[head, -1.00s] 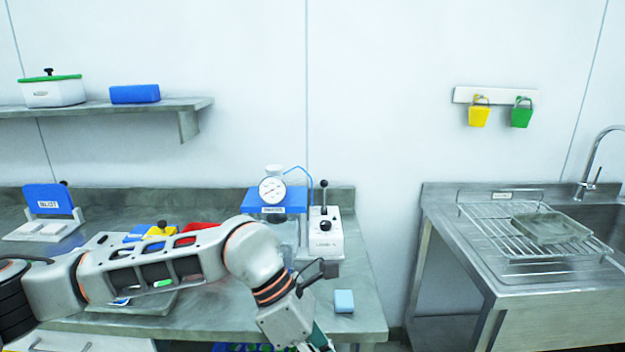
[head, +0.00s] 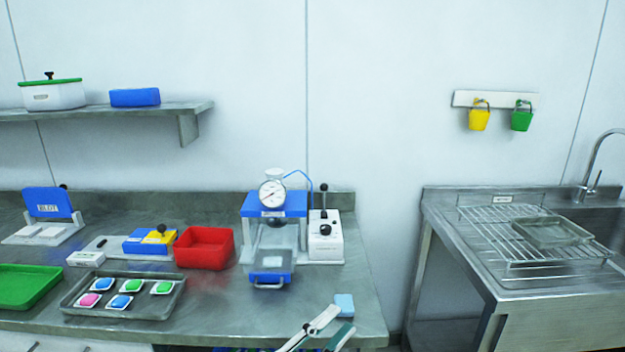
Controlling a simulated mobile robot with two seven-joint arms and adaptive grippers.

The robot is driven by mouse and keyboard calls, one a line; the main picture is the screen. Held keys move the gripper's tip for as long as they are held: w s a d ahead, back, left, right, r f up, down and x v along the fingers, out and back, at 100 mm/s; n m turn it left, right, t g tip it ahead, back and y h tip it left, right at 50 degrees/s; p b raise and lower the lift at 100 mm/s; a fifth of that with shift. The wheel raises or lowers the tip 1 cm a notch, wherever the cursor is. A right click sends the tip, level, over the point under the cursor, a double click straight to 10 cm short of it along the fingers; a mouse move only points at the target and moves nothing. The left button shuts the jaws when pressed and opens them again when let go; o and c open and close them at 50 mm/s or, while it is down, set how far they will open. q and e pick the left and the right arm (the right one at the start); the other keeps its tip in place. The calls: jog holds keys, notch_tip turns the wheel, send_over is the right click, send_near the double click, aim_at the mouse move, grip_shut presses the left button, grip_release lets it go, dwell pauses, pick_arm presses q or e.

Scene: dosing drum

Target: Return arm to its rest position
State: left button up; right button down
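Most of my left arm is below the picture. My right gripper is not in view.
A press with a gauge (head: 272,205), a lever box (head: 325,238), a red bin (head: 204,248), a tray (head: 146,308) with several coloured pieces and a green tray (head: 25,287) stand on the counter. A gap separates it from the sink unit (head: 545,290).

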pick_arm(q)
jog(key=s+a+f+n+t+y, duration=0.1)
jog(key=a+f+n+y, duration=0.5)
jog(key=f, duration=0.4)
jog(key=s+a+f+n+t+y, duration=0.1)
jog(key=a+f+n+y, duration=0.4)
jog(key=a+f, duration=0.4)
jog(key=s+a+f+n+g+y, duration=0.1)
jog(key=s+a+f+n+g, duration=0.1)
jog(key=s+f, duration=0.4)
jog(key=s+a+f+n+g+y, duration=0.2)
jog(key=s+a+f, duration=0.4)
jog(key=f, duration=0.4)
jog(key=n+g, duration=0.1)
jog(key=n, duration=0.1)
jog(key=shift+s+a+f+n+y, duration=0.2)
jog(key=shift+a+n+y, duration=0.1)
jog(key=shift+a+n, duration=0.1)
